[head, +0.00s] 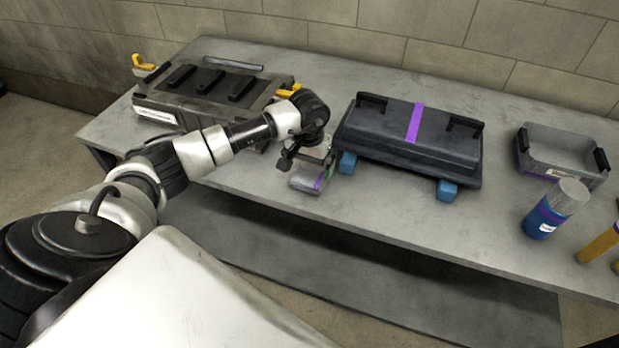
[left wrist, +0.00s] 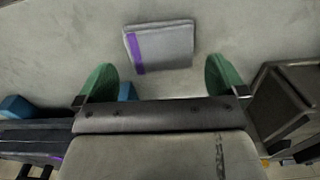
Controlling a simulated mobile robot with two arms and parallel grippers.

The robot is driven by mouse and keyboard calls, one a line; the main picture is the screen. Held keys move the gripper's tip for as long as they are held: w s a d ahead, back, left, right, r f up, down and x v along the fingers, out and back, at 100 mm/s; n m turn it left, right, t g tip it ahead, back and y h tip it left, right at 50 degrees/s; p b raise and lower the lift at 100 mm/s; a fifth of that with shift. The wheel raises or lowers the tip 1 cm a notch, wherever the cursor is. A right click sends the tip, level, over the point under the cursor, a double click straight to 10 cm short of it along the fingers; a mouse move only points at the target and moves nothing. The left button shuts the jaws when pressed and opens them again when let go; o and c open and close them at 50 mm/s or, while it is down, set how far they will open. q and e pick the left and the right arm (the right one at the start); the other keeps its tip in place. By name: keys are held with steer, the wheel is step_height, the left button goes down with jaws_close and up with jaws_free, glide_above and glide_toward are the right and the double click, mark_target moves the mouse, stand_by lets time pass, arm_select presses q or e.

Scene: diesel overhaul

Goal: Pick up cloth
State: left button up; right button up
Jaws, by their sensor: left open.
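The cloth (head: 308,183) is a folded grey square with a purple stripe, lying flat on the grey workbench near its front edge. In the left wrist view the cloth (left wrist: 163,45) lies ahead of the fingers, with the stripe along its left side. My left gripper (head: 309,165) is above the cloth in the head view and hides part of it. In the left wrist view the green-padded fingers (left wrist: 163,82) are wide apart and nothing is between them. My right gripper is not in view.
A dark cover with a purple band (head: 414,122) rests on blue blocks (head: 447,190) right of the cloth. A dark engine part (head: 190,98) with yellow handles is at left. A grey bin (head: 565,152) and blue bottle (head: 546,216) stand at right. Bench front is mostly clear.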

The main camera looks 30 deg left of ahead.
mark_target(309, 177)
arm_select(q)
step_height(309, 177, down, 4)
steer(key=shift+r+p, duration=0.15)
steer(key=shift+p, duration=0.4)
steer(key=shift+w+f, duration=0.1)
steer(key=shift+f, duration=0.35)
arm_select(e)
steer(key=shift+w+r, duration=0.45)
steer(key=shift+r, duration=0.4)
arm_select(q)
steer(key=c, duration=0.6)
steer(key=shift+c, duration=0.2)
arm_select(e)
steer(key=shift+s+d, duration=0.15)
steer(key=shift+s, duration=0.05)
arm_select(q)
steer(key=shift+r, duration=0.1)
